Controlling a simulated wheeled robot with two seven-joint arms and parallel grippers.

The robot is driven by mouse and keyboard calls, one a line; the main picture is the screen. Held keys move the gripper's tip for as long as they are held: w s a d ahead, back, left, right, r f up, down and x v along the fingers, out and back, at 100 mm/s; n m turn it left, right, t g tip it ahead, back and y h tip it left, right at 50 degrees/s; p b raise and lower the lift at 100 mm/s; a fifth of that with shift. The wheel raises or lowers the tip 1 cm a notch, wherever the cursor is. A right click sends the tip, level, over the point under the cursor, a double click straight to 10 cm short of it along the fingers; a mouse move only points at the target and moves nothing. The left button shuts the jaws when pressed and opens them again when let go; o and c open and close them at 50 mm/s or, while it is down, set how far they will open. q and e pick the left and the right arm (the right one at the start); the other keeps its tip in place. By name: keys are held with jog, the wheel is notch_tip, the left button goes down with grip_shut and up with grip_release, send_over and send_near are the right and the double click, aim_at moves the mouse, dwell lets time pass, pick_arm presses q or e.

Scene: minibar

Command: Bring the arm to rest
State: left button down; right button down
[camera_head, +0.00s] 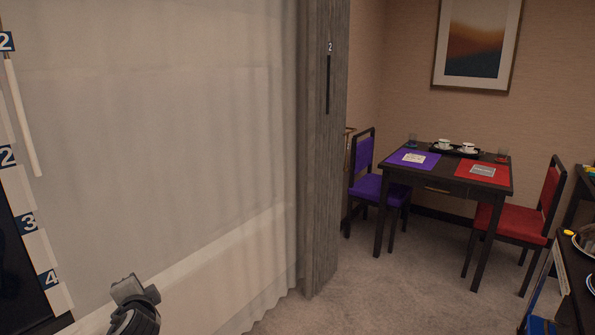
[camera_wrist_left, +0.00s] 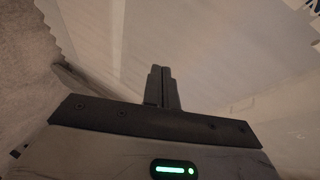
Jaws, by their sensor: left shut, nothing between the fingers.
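Part of my left arm (camera_head: 134,306) shows at the bottom left of the head view, in front of the pale curtain. Its fingers cannot be made out there. In the left wrist view my left gripper (camera_wrist_left: 162,72) has its two dark fingers together, with nothing between them. Pale cloth-like folds and a carpet-like surface lie beyond the fingers. My right gripper is in neither view.
A pale curtain (camera_head: 170,140) and a grey curtain (camera_head: 322,150) fill the left and middle. A dark table (camera_head: 437,179) stands at right between a purple chair (camera_head: 369,187) and a red chair (camera_head: 517,218). Carpet (camera_head: 400,285) is clear in front.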

pick_arm(q)
jog(key=s+d+f+n+h, duration=0.1)
jog(key=s+d+f+h, duration=0.5)
jog(key=s+d+f, duration=0.65)
jog(key=s+d+f+n+g+h, duration=0.1)
jog(key=s+d+n+h, duration=0.1)
jog(key=s+d, duration=0.3)
jog(key=s+d+f+n+g+h, duration=0.1)
jog(key=s+d, duration=0.4)
jog(key=s, duration=0.7)
jog(key=shift+d+f+n+h, duration=0.2)
jog(key=shift+f+n+h, duration=0.5)
jog(key=shift+f+n, duration=0.15)
